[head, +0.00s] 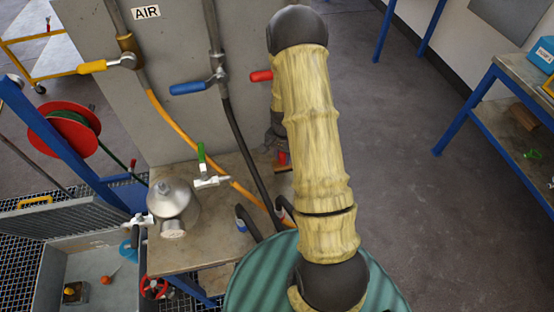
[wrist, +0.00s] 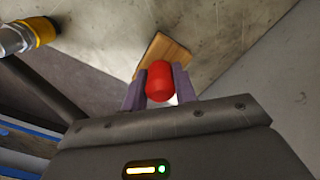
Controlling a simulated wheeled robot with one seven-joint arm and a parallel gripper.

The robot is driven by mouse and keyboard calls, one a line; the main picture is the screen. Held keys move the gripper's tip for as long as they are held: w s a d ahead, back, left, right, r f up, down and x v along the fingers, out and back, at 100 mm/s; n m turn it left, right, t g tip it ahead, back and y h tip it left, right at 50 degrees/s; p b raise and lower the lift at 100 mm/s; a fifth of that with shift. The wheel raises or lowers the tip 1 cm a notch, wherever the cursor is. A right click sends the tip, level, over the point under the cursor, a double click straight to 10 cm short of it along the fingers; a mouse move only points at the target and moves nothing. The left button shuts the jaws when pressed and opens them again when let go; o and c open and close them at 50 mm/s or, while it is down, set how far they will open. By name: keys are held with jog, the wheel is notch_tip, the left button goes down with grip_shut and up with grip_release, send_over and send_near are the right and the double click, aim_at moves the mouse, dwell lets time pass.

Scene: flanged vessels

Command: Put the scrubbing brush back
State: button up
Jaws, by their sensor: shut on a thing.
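My gripper (wrist: 160,92) has its two purple fingers closed around a red rounded knob (wrist: 159,78). A flat wooden block (wrist: 165,52) shows just beyond the knob; together they look like the scrubbing brush. In the head view the red knob (head: 283,158) and the wooden edge (head: 284,169) show below my gripper (head: 280,148), partly hidden by my sleeved arm. The brush is at the right end of the bench top (head: 225,178), close to the grey panel. I cannot tell whether it touches the bench. Its bristles are not clearly visible.
A steel vessel (head: 173,205) with valves stands on the bench's left. Orange (head: 170,122) and black (head: 235,130) hoses hang from the grey panel (head: 180,110) beside my gripper. A green ribbed drum (head: 255,285) stands in front. The floor (head: 400,190) to the right is clear.

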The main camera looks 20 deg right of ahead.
aim_at(277, 163)
jog(key=shift+w+a, duration=0.15)
jog(key=shift+a, duration=0.35)
jog(key=shift+w+a, duration=0.15)
jog(key=shift+a, duration=0.35)
notch_tip(277, 163, down, 2)
jog(key=shift+f+p, duration=0.2)
jog(key=shift+p, duration=0.55)
jog(key=shift+f, duration=0.55)
jog(key=shift+f, duration=0.2)
jog(key=o, duration=0.9)
jog(key=shift+r, duration=0.1)
